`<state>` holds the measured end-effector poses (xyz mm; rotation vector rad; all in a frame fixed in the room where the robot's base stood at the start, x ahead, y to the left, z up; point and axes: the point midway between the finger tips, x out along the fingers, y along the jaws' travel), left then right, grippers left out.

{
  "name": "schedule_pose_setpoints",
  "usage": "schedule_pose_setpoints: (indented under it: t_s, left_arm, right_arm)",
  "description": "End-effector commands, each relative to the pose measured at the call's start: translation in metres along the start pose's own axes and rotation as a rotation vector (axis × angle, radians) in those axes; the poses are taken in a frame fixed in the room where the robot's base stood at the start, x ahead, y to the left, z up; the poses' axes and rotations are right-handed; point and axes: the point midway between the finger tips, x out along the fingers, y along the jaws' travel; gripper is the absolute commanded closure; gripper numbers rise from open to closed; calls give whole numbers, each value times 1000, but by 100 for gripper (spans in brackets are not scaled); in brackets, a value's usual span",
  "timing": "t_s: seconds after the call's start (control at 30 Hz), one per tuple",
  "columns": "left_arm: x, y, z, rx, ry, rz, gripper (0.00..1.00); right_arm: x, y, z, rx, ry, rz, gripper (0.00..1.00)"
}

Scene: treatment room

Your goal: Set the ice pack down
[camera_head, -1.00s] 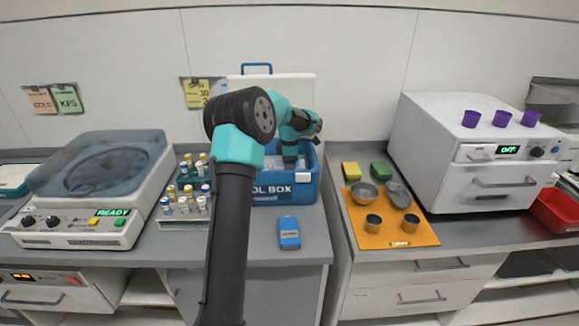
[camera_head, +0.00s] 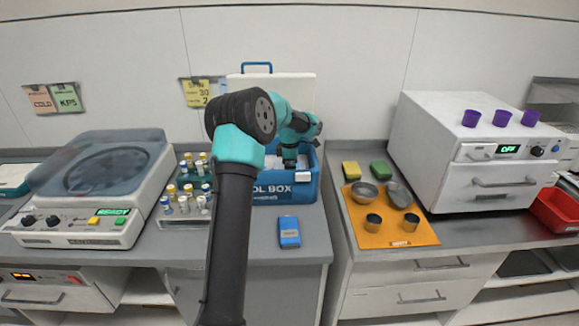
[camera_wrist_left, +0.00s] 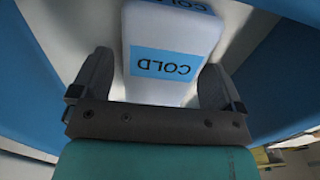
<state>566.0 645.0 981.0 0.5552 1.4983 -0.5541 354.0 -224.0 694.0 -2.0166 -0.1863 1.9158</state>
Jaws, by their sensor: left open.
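The white ice pack (camera_wrist_left: 170,45) has a blue COLD label, upside down in the left wrist view. It lies between the spread fingers of my left gripper (camera_wrist_left: 155,85), with blue walls on both sides. In the head view my left gripper (camera_head: 290,163) reaches down into the open blue cool box (camera_head: 262,190). The gripper is open. The head view does not clearly show which white shape in the box is this pack. My right gripper is not in view.
A blue device (camera_head: 289,232) lies on the counter in front of the box. A vial rack (camera_head: 185,222) and a centrifuge (camera_head: 95,190) stand to the left. An orange mat (camera_head: 407,238) with metal bowls lies to the right, beside a white oven-like unit (camera_head: 440,150).

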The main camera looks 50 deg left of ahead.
Motion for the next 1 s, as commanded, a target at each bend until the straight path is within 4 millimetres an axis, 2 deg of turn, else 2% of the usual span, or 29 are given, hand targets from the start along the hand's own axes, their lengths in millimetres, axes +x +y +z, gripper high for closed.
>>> schedule_pose_setpoints:
  t_s: [0.27,0.7,0.83,1.0]
  left_arm:
    - [-18,0,0,0,-1,2,7]
    - [-97,0,1,1,-2,4,7]
    - [-114,0,0,0,-1,2,7]
    - [-122,0,0,0,-1,0,7]
  right_arm:
    - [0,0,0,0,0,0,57]
    - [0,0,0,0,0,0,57]
    - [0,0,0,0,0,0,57]
    - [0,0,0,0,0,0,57]
